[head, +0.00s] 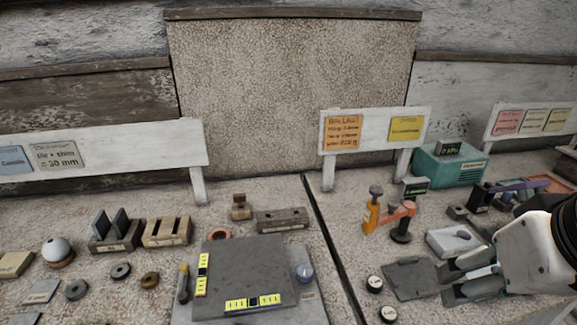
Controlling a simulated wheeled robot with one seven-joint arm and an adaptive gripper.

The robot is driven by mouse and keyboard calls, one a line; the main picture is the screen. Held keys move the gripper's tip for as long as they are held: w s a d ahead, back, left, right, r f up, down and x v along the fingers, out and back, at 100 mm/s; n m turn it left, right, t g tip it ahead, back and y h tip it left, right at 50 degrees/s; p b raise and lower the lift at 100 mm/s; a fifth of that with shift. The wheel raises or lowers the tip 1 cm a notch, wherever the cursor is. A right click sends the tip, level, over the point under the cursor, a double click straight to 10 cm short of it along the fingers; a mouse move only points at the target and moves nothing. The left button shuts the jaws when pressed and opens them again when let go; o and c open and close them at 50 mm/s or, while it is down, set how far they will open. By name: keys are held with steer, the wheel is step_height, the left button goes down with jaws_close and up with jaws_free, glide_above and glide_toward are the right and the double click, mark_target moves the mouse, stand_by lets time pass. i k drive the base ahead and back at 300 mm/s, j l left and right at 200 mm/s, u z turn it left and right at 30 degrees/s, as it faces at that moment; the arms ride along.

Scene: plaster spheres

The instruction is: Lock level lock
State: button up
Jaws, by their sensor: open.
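A dark grey plate (248,268) lies on the bench in the lower middle of the head view. Two yellow strips with dark marks, which look like level vials, lie on it: one (202,275) along its left side and one (253,302) along its front. A small bluish round knob (305,272) sits by its right edge, and a dark tool with a yellow end (184,284) is at its left. I cannot tell which part is the lock. My gripper (449,283) is open at the lower right, well right of the plate, close to a dark flat pad (411,279).
A dark groove (335,250) runs between the plate and my gripper. An orange stand (386,216), a pale block (453,241) and a teal box (449,165) are on the right. Round weights (374,284) lie near the groove. A white ball (56,250) and slotted blocks (167,232) stand left.

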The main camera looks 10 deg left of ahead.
mark_target(183, 297)
steer(key=u, duration=1.25)
steer(key=i+l, duration=0.2)
